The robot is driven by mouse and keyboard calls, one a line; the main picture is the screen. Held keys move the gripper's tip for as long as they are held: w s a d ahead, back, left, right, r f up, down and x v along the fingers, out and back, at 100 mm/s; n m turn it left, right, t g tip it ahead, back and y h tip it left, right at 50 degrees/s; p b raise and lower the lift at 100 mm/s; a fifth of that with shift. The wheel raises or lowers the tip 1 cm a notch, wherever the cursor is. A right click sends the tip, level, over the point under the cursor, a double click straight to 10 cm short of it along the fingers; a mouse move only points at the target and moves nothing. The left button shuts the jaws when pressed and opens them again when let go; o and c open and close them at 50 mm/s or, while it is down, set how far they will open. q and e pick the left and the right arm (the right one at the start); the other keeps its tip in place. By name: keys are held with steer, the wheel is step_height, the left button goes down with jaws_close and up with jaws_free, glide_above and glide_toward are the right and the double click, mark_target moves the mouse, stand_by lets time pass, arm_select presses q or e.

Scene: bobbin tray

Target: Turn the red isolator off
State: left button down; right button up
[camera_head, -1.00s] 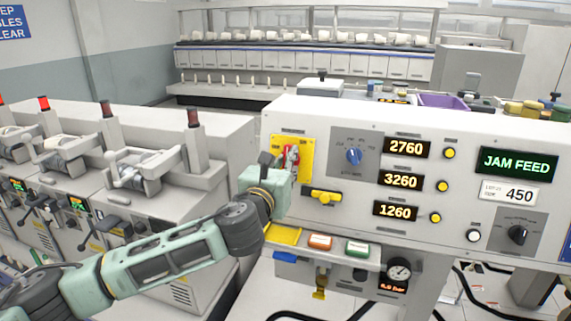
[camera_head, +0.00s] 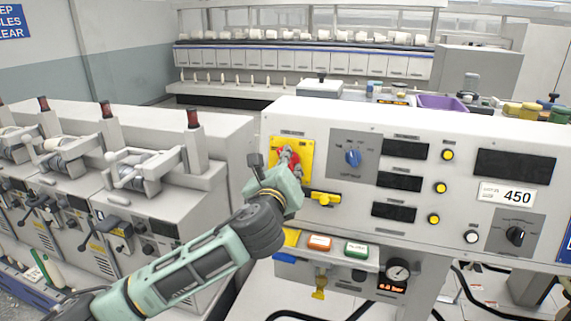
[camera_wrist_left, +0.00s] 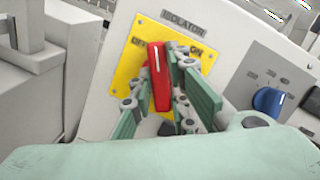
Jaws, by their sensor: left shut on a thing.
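The red isolator handle (camera_wrist_left: 158,76) sits on a yellow plate (camera_wrist_left: 128,62) marked ISOLATOR, with ON at the right and the other label partly covered. In the left wrist view the handle stands close to upright in the picture. My left gripper (camera_wrist_left: 170,88) is shut on it, a finger on each side. In the head view the yellow plate (camera_head: 306,151) is at the left end of the control panel, and my left gripper (camera_head: 287,163) covers part of the red handle. My right gripper is not in view.
The control panel (camera_head: 420,220) carries a blue selector (camera_head: 353,157), a yellow handle (camera_head: 325,199) below the plate, and dark displays (camera_head: 514,163). A shelf below holds an orange button (camera_head: 319,242) and a green button (camera_head: 357,249). Winding units (camera_head: 150,190) stand at the left.

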arm_select(q)
steer(key=n+y+p, duration=0.1)
steer(key=n, duration=0.3)
steer(key=shift+r, duration=0.1)
steer(key=n+y+p, duration=0.1)
steer(key=n, duration=0.2)
steer(key=shift+r+g, duration=0.1)
steer(key=shift+g, duration=0.2)
steer(key=n+g+p, duration=0.1)
steer(key=n+p, duration=0.1)
steer(key=n, duration=0.3)
steer(key=shift+n+p, duration=0.3)
steer(key=shift+y, duration=0.3)
steer(key=c, duration=1.7)
jaws_free()
